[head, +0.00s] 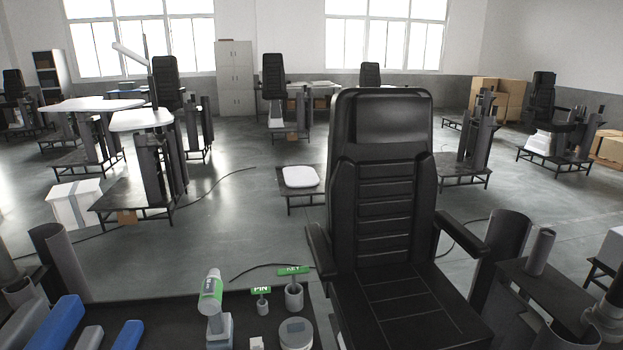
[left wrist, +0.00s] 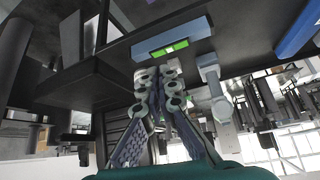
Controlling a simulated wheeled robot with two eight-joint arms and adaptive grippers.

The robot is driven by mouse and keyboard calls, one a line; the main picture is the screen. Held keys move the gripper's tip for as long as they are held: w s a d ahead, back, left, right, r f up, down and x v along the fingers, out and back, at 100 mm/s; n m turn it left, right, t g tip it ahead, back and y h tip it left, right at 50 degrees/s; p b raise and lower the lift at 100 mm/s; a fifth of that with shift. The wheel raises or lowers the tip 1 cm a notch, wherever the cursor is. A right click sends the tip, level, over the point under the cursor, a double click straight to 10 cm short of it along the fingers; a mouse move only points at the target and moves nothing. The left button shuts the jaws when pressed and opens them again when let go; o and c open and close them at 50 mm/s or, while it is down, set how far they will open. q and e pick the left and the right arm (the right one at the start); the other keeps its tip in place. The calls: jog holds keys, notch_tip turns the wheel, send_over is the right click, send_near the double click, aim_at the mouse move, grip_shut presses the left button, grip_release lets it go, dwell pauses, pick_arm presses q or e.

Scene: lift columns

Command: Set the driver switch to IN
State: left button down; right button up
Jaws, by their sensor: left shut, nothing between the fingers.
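A small grey and green driver-like tool (head: 211,292) stands upright on the dark bench at the lower middle of the head view. Its switch and any IN marking are too small to make out. In the left wrist view, my left gripper (left wrist: 158,80) is shut and empty, with its fingers together. A pale bar with a lit green patch (left wrist: 173,48) shows just beyond the fingertips; I cannot tell whether they touch it. A grey rounded part (left wrist: 213,88) is right of the fingers. I cannot make out my left gripper in the head view. My right gripper is not in view.
Small green signs, one reading PIN (head: 261,290) and one reading SET (head: 293,270), stand near a round grey pot (head: 296,334). Blue blocks (head: 57,322) lie at the left. A black seat (head: 385,200) stands close by on the right.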

pick_arm(q)
jog(key=w+a+r+n+t+y+p, duration=0.1)
jog(key=w+a+r+t, duration=0.2)
jog(key=w, duration=0.8)
jog(key=w+a+r+n+t+y+p, duration=0.1)
jog(key=w+a+r+t, duration=0.3)
jog(key=w+a+r, duration=0.4)
jog(key=w+a+y, duration=0.1)
jog(key=w, duration=0.3)
jog(key=shift+w+a+r+n+t+y+p, duration=0.15)
jog(key=shift+r+n+t+y+p, duration=0.15)
jog(key=shift+n, duration=0.1)
jog(key=b, duration=0.3)
send_over(210, 284)
jog(key=f, duration=0.3)
jog(key=shift+w, duration=0.2)
notch_tip(210, 284, down, 2)
jog(key=shift+s+f+b, duration=0.15)
jog(key=shift+f+b, duration=0.1)
jog(key=shift+b, duration=0.35)
jog(key=shift+f, duration=0.5)
